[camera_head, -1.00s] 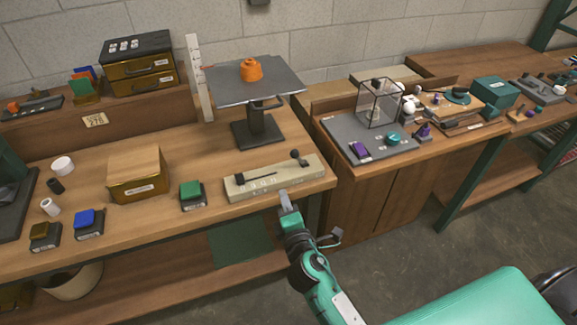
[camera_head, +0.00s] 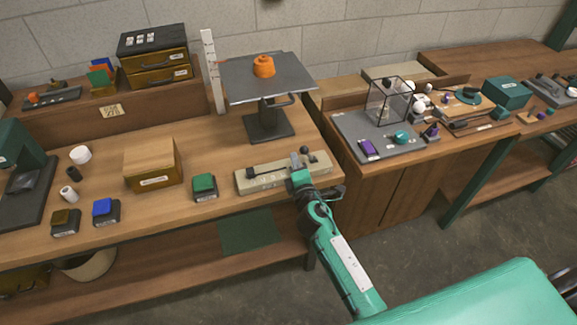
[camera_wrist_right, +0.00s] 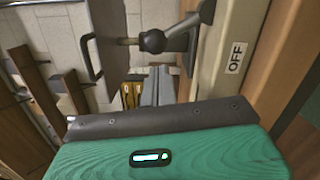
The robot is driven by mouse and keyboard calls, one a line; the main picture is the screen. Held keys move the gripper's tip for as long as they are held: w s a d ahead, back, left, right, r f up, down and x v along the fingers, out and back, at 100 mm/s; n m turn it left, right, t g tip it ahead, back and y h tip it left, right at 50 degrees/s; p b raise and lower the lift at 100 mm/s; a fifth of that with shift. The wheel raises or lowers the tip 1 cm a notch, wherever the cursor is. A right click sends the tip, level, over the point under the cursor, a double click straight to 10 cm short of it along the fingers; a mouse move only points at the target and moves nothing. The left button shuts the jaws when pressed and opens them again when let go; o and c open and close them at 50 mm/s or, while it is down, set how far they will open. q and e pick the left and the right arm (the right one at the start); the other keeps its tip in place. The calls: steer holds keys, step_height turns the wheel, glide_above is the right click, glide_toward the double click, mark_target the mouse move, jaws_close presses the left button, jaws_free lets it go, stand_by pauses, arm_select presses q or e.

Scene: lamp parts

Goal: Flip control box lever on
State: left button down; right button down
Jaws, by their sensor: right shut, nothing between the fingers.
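The control box (camera_head: 257,180) is a long beige block near the front right edge of the left bench. Its lever has a black ball knob (camera_head: 304,150) near the box's right end; in the wrist view, the knob (camera_wrist_right: 152,41) is on a short rod. An OFF label (camera_wrist_right: 235,57) is on the box beside the lever's mount. My right gripper (camera_head: 295,160) is shut and empty, over the box just left of the knob. Its grey fingers (camera_wrist_right: 151,85) point toward the knob in the wrist view; contact cannot be told. My left gripper is out of view.
A grey stand (camera_head: 268,122) with an orange part (camera_head: 263,66) on top rises behind the box. A green button block (camera_head: 204,187) and a wooden box (camera_head: 152,165) are to the left. A parts-laden grey mat (camera_head: 350,130) lies on the right bench.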

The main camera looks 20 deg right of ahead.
steer(key=shift+d+r, duration=0.1)
steer(key=shift+d, duration=0.25)
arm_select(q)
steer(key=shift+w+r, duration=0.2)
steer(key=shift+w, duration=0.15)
arm_select(e)
steer(key=shift+w, duration=0.1)
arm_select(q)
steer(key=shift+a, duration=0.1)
